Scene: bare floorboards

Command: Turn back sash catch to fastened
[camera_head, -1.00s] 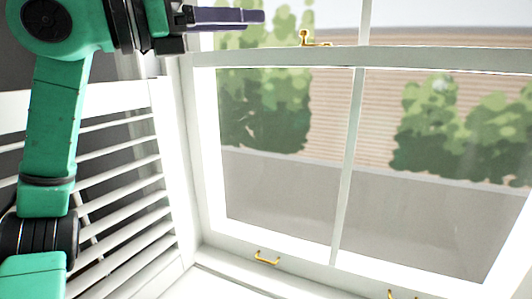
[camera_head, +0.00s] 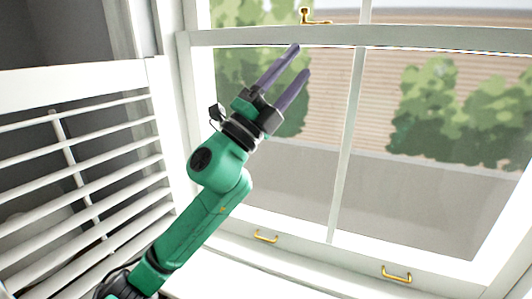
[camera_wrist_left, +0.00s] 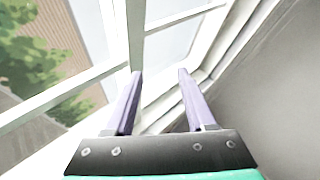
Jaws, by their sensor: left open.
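The brass sash catch (camera_head: 308,17) sits on the meeting rail (camera_head: 330,36) of the white sash window, near the top of the head view. Its knob stands up at the left and its arm points right along the rail. My left gripper (camera_head: 300,60) is open and empty, with purple fingers pointing up and right. Its tips show just below the catch in the picture, apart from it. In the left wrist view the open fingers (camera_wrist_left: 155,80) point toward white window bars. I cannot make out the catch there. My right gripper is out of view.
Two brass lift handles, a left one (camera_head: 265,237) and a right one (camera_head: 396,275), are on the bottom rail of the lower sash. A white louvred shutter (camera_head: 80,170) stands at the left. Glass panes lie behind my left gripper.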

